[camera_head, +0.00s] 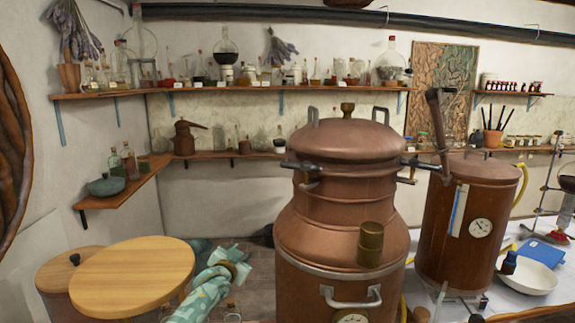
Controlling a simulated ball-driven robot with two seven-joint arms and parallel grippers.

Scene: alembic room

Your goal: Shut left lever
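The large copper still (341,215) stands in the middle, with a domed lid (348,140) on top. The left lever (300,166), a dark bar at the left of the lid's seam, sticks out level to the left. A copper bracket (311,185) sits just below it. A similar dark right lever (420,164) sticks out to the right. My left gripper (234,263), at the end of a teal patterned arm, is low and left of the still, apart from the lever. Its fingers cannot be made out clearly. My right gripper is not in view.
A round wooden table top (133,276) is at the lower left. A second copper vessel (458,225) with a gauge stands close at right. A brass cup (370,244) juts from the still's front. Wall shelves (230,88) hold glassware. Space left of the lever looks open.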

